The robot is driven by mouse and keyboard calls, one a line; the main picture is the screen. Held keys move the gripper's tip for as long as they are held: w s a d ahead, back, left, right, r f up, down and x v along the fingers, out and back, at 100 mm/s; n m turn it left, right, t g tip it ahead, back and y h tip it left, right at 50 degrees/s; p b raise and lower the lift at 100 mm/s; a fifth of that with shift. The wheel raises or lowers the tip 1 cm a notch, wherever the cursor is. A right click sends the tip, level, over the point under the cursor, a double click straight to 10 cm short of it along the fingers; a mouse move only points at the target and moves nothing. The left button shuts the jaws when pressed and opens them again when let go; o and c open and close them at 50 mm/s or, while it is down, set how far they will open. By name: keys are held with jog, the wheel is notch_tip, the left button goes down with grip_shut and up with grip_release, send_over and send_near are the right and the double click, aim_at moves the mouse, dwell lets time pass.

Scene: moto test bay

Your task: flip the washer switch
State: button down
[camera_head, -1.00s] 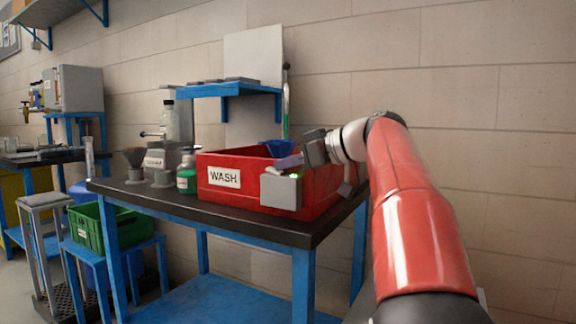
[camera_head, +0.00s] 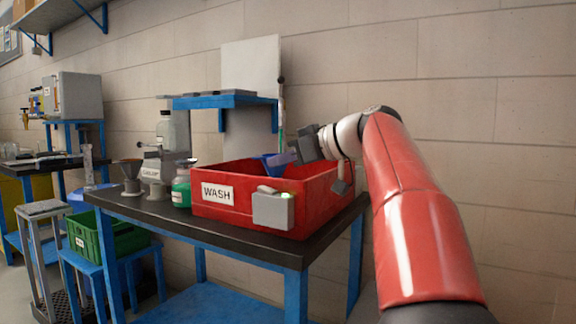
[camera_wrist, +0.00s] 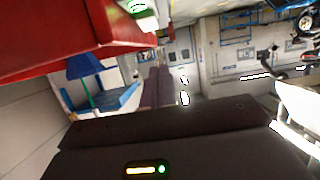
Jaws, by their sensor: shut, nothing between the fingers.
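The washer is a red bin (camera_head: 320,205) labelled WASH on the black-topped bench. A pale grey switch box (camera_head: 272,211) is fixed to its front right. The lever's exact tilt is too small to tell. My gripper (camera_head: 281,159) is shut and empty, above the bin and apart from the box. In the wrist view, my shut fingers (camera_wrist: 158,88) point into the room, and the red bin (camera_wrist: 65,35) and a green-lit part of the box (camera_wrist: 143,15) lie at the top.
Left of the bin stand a green-labelled bottle (camera_head: 181,188), a grey device (camera_head: 152,170) and a funnel stand (camera_head: 130,178). A blue shelf (camera_head: 222,101) is behind. The bench's front strip (camera_head: 240,238) is clear.

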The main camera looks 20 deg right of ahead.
jog(key=s+d+b, duration=0.1)
jog(key=s+d, duration=0.6)
jog(key=shift+d+r+b, duration=0.15)
jog(key=shift+r+b, duration=0.15)
jog(key=shift+r, duration=0.15)
jog(key=s+a+f+m+g+h, duration=0.1)
jog(key=s+a+f+m+h, duration=0.1)
jog(key=s+f, duration=0.6)
jog(key=s+a+f+m+g+h, duration=0.2)
jog(key=s+f, duration=0.6)
jog(key=f, duration=0.8)
jog(key=s+a+f+m+g+h, duration=0.1)
jog(key=s+a+f+m+h, duration=0.2)
jog(key=f, duration=1)
jog(key=s+m+h, duration=0.2)
jog(key=s+h, duration=0.1)
jog(key=s, duration=0.1)
jog(key=shift+s+a, duration=0.15)
jog(key=shift+s, duration=0.25)
